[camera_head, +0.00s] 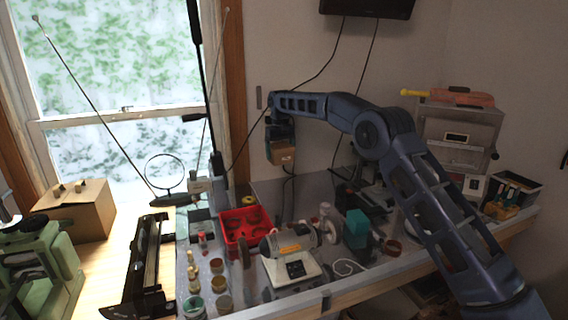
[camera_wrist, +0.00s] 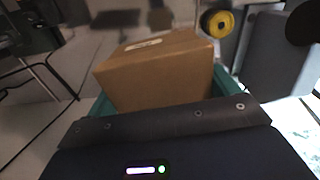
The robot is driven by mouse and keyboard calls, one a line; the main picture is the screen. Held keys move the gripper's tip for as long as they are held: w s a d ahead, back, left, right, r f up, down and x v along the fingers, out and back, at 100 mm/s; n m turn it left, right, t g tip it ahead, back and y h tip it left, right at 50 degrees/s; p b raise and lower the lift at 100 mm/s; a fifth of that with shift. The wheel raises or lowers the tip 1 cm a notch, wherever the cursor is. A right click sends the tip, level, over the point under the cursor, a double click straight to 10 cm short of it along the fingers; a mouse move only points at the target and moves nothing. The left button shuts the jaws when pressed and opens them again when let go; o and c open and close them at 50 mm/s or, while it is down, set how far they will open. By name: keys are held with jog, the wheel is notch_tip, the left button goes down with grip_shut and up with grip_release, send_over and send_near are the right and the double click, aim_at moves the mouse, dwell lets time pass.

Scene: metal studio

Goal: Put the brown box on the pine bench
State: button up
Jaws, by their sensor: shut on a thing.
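A small brown box (camera_head: 281,153) hangs above the back of the metal-topped table in the head view. My gripper (camera_head: 280,146) is shut on it and points down. In the wrist view the brown box (camera_wrist: 155,72) has a pale label on its upper face, with a teal finger of my gripper (camera_wrist: 145,80) along each side. The box appears clear of the surface below. A light wooden bench top (camera_head: 108,262), which looks like the pine bench, lies at the left under the window.
A larger cardboard box (camera_head: 78,211) stands on the wooden top, near green machinery (camera_head: 42,265) and a black rail-like tool (camera_head: 145,262). The metal table (camera_head: 290,195) is crowded: a red tray (camera_head: 245,228), a grinder (camera_head: 290,242), several jars. A magnifier (camera_head: 165,174) stands between them.

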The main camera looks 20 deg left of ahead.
jog(key=shift+r, duration=0.45)
